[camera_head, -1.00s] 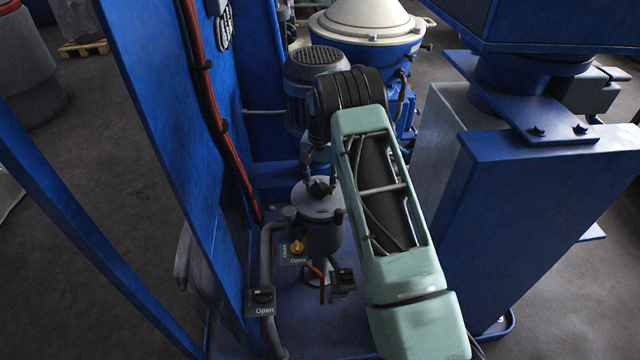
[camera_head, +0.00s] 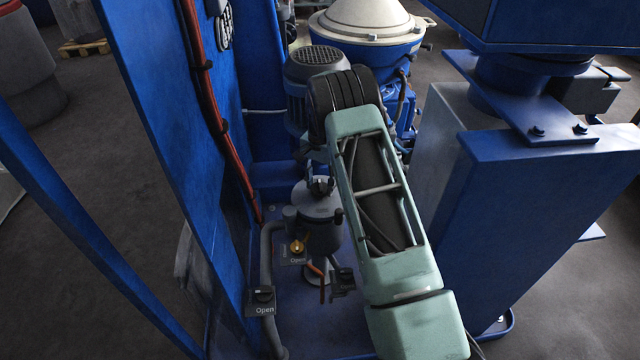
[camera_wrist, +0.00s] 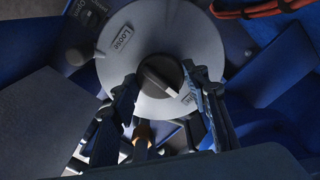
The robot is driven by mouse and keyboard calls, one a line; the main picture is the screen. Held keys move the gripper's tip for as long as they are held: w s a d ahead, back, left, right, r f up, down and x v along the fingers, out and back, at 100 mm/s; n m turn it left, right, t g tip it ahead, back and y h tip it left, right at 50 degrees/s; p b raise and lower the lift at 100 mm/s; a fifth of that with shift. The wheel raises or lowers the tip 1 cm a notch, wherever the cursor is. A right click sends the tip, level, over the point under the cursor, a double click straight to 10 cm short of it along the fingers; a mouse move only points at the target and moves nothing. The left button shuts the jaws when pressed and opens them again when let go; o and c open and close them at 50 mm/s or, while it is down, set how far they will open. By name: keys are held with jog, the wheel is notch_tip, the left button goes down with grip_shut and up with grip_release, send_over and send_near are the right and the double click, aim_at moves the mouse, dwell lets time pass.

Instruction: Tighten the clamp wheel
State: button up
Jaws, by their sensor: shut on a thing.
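The clamp wheel (camera_wrist: 158,74) is a small dark knob with a white pointer line on the round grey lid (camera_wrist: 145,35) of a vessel. In the wrist view, the pointer faces lower right, towards a label mostly hidden behind the right finger. The label "Loose" (camera_wrist: 121,39) is readable at the upper left of the lid. My gripper (camera_wrist: 161,80) has one finger on each side of the wheel and is shut on it. In the head view, the wheel (camera_head: 320,186) sits on top of the grey vessel (camera_head: 319,230), and my gripper (camera_head: 316,172) is small and dark above it.
A blue panel (camera_head: 165,120) with red piping rises at left. A motor (camera_head: 305,80) is behind; a blue post (camera_head: 540,220) stands at right.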

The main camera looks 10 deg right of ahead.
aim_at(320, 185)
jog(key=o, duration=1.2)
jog(key=shift+c, duration=0.2)
jog(key=shift+r, duration=0.1)
notch_tip(320, 185, up, 12)
